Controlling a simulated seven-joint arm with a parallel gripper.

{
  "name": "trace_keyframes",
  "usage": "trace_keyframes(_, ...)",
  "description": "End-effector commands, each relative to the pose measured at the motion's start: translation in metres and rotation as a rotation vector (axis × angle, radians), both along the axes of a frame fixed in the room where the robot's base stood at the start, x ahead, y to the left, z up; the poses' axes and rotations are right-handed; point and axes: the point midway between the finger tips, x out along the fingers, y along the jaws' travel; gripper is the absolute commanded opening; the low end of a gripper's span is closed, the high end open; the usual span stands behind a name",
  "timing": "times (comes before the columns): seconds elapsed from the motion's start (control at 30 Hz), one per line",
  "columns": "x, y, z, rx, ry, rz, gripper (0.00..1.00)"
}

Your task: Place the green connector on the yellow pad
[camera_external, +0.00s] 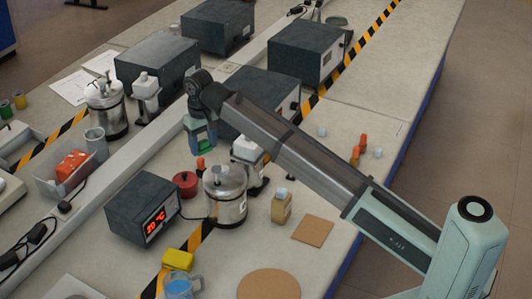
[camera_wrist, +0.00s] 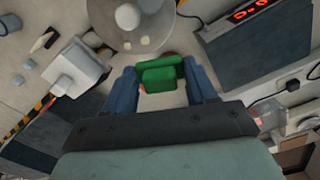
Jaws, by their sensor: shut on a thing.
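My gripper (camera_external: 203,150) is raised above the bench near the middle of the external view, with its blue fingers pointing down. It is shut on the green connector (camera_wrist: 162,74), which sits between both fingertips in the wrist view. In the external view the connector is small and partly hidden by the fingers. A yellow pad-like block (camera_external: 178,260) lies on the bench at the lower left, behind a blue mug. It is well apart from the gripper and is not seen in the wrist view.
A metal pot (camera_external: 225,197), red round container (camera_external: 185,184) and dark box with a red display (camera_external: 145,208) stand below the gripper. A blue mug (camera_external: 181,288) is beside the yellow block. A brown square (camera_external: 313,231) and cork disc (camera_external: 268,285) lie flat at front.

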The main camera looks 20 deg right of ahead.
Motion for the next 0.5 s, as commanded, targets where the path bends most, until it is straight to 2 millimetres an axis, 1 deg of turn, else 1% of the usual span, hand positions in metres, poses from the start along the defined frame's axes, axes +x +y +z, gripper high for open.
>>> trace_keyframes(0.03, -0.016, 0.015, 0.000, 0.000, 0.000, 0.035, 0.27)
trace_keyframes(0.1, -0.036, 0.032, 0.000, 0.000, 0.000, 0.081, 0.27)
trace_keyframes(0.27, -0.082, 0.070, 0.000, 0.000, 0.000, 0.185, 0.27)
trace_keyframes(0.3, -0.094, 0.079, 0.000, 0.000, 0.000, 0.210, 0.27)
trace_keyframes(0.5, -0.145, 0.113, 0.000, 0.000, 0.000, 0.319, 0.27)
